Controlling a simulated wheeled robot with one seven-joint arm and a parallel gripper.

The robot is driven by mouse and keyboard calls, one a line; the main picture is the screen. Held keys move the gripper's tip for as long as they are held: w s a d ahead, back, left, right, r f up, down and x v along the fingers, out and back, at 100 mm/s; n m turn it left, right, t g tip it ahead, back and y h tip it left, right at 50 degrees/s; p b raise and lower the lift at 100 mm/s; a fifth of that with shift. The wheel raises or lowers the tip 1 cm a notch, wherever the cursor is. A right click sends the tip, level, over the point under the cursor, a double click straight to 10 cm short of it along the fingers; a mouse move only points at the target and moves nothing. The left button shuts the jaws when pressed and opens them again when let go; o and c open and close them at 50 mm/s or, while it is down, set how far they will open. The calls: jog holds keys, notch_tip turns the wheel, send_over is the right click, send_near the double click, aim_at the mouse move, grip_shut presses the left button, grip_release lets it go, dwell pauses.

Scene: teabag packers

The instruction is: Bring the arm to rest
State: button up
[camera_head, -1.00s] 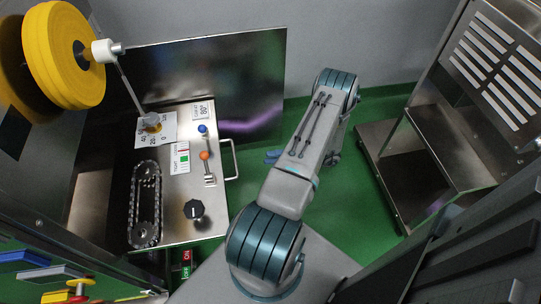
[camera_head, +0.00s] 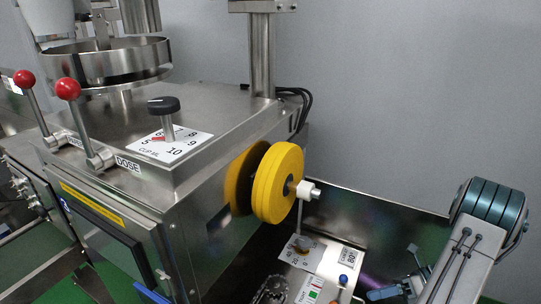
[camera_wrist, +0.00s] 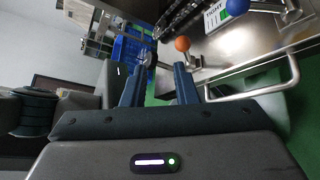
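My arm (camera_head: 463,255) stands at the right of the head view, with its upper joint raised against the grey wall. My gripper (camera_wrist: 160,70) shows in the wrist view with its two blue fingers apart and nothing between them. Past the fingers are a lever with an orange ball (camera_wrist: 182,44), a lever with a blue ball (camera_wrist: 237,7) and a metal handle bar (camera_wrist: 292,72). The gripper looks clear of them. In the head view a blue finger shows low at the frame's bottom; the rest of the gripper is mostly cut off or hidden.
The steel machine (camera_head: 205,125) fills the left, with red-knobbed levers (camera_head: 68,90), a black dial knob (camera_head: 163,105) and a round steel hopper (camera_head: 105,62). A yellow reel (camera_head: 278,182) juts from its side. An opened steel panel (camera_head: 375,235) stands near my arm.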

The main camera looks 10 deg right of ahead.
jog(key=s+a+r+n+h+p, duration=0.1)
jog(key=a+r+n+h+p, duration=0.4)
jog(key=r+n, duration=0.5)
jog(key=s+a+r+n+h+p, duration=0.2)
jog(key=a+r+n+h+p, duration=0.3)
jog(key=a+r+n, duration=0.4)
jog(key=s+a+r+n+t+h+p, duration=0.1)
jog(key=a+r+n+h+p, duration=0.3)
jog(key=r, duration=1.5)
jog(key=s+a+n+p, duration=0.1)
jog(key=a+n+p, duration=0.2)
jog(key=n, duration=0.4)
jog(key=shift+s+a+h, duration=0.15)
jog(key=shift+s+h, duration=0.05)
jog(key=shift+h, duration=0.2)
jog(key=shift+r, duration=0.1)
